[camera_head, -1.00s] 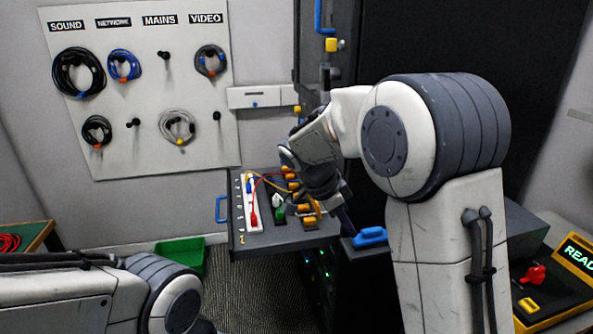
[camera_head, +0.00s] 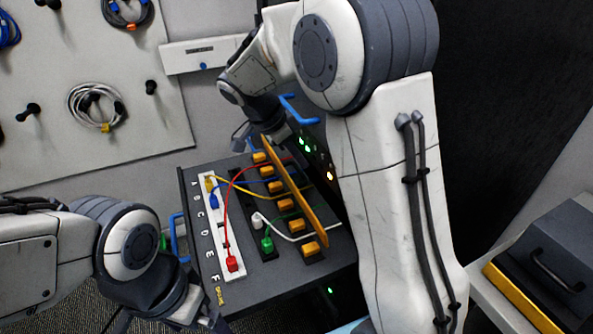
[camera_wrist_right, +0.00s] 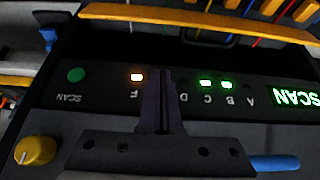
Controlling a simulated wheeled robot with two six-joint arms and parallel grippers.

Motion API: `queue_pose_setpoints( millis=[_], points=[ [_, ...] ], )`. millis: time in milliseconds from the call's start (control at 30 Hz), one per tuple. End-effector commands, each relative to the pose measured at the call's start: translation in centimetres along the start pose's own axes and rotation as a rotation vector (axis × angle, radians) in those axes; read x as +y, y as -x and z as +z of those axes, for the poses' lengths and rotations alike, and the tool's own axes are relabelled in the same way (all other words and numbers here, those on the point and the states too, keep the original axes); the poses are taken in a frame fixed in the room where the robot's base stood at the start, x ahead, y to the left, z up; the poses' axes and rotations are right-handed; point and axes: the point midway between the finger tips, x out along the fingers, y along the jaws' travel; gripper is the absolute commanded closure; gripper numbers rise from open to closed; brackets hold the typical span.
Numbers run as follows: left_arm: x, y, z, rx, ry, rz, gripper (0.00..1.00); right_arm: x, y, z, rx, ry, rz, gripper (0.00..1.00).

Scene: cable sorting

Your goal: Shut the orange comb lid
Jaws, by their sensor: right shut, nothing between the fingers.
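The orange comb lid (camera_head: 299,195) is a long thin bar standing raised along the right side of the row of orange cable plugs (camera_head: 284,203) in the head view. In the right wrist view the lid (camera_wrist_right: 200,13) crosses the top, with cables behind it. My right gripper (camera_head: 277,132) is at the far end of the lid; the arm partly hides it. In the wrist view its dark fingers (camera_wrist_right: 160,105) are together and empty, in front of a panel with lit letters, apart from the lid. My left gripper (camera_head: 195,312) is low at the left, its fingers unclear.
A yellow knob (camera_wrist_right: 35,151) is in the wrist view. A dark case (camera_head: 545,255) stands right.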

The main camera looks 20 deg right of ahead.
Motion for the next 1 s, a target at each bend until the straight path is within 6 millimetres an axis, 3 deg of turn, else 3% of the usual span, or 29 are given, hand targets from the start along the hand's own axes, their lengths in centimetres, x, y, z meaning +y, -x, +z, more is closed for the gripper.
queue_pose_setpoints(
  millis=[167,567,700,1000],
  points=[
    [0.0,0.1,0.0,0.000,0.000,0.000,0.00,0.1,-2.0,0.0,0.001,0.001,0.005,1.00],
    [0.0,0.5,0.0,0.000,0.000,0.000,0.00,0.3,-10.5,-0.3,-0.001,-0.004,0.009,1.00],
    [0.1,1.3,-0.1,0.000,0.000,0.000,0.00,0.2,-9.1,1.9,0.000,0.001,0.003,1.00],
    [0.1,1.5,-0.1,0.000,0.000,0.000,0.00,0.2,-8.7,3.5,0.000,-0.004,0.003,1.00]
  ],
)
